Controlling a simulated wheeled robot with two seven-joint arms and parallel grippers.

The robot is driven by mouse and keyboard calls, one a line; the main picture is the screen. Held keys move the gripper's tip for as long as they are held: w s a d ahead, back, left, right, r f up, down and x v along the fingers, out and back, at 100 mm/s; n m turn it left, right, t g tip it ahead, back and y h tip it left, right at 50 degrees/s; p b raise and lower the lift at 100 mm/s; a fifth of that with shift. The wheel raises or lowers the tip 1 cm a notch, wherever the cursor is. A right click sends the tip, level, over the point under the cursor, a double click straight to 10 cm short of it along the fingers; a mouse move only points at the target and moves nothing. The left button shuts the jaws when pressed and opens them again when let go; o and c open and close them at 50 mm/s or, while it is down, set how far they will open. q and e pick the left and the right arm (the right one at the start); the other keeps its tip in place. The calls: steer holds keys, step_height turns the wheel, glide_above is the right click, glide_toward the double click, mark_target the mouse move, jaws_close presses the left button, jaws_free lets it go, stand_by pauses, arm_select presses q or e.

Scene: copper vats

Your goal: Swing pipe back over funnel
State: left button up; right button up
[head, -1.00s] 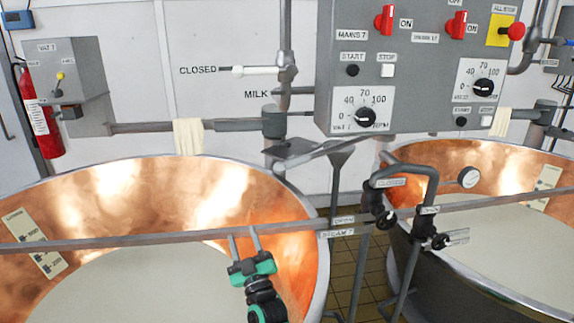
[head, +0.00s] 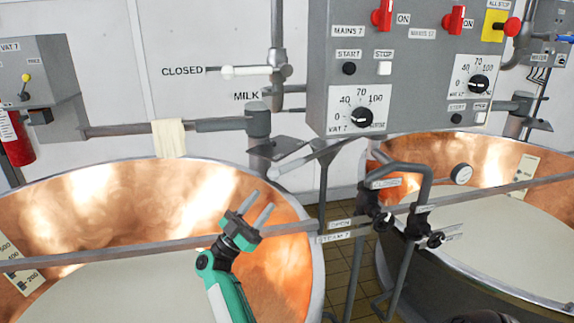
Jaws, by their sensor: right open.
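A light grey slanting pipe (head: 318,157) runs above the gap between the two vats, near the wall joint (head: 258,125). What looks like the funnel (head: 323,178) shows as a narrow grey shape below and behind this pipe; its top is largely hidden. I cannot tell whether the pipe end is over it. My right gripper (head: 259,206) is open and empty, its two grey fingers pointing up and right. In the picture it lies in front of the left copper vat's inner wall, below and left of the pipe and apart from it. My left gripper is not in view.
A long grey rail (head: 120,252) crosses in front of the left copper vat (head: 130,195), passing close behind my gripper. Bent dark pipes with valves (head: 383,220) stand between the vats. A control panel (head: 420,60) hangs above.

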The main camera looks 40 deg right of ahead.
mark_target(289, 167)
steer(key=p+x, duration=0.5)
steer(key=x, duration=0.6)
steer(key=shift+d+r, duration=0.1)
steer(key=shift+r, duration=0.15)
steer(key=shift+s+d+r, duration=0.1)
steer(key=shift+d+r, duration=0.2)
steer(key=shift+d, duration=0.1)
jaws_close()
